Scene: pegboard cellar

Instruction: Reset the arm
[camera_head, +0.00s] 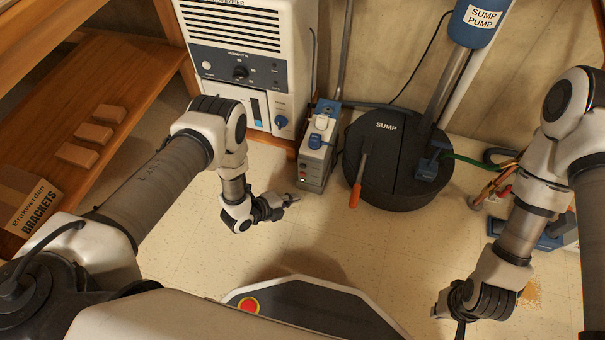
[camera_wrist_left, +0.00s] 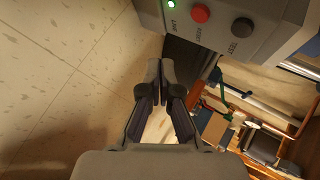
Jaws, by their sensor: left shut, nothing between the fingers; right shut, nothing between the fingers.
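My left gripper (camera_head: 290,200) is shut and empty. It hangs above the tiled floor in the middle of the head view, pointing right, near the foot of a small grey control box. In the left wrist view my left gripper (camera_wrist_left: 160,72) has its dark fingertips together, with nothing between them. My right arm reaches down at the right of the head view. My right gripper (camera_head: 460,328) is at the bottom edge of the view, mostly hidden or cut off, shut and holding nothing visible.
The grey control box (camera_head: 315,162) stands next to a white dehumidifier (camera_head: 243,60). A black sump lid (camera_head: 385,185) with an orange-handled tool (camera_head: 360,178) lies behind. A wooden shelf (camera_head: 120,70) with bricks and a brackets box (camera_head: 28,205) is at left. The middle floor is clear.

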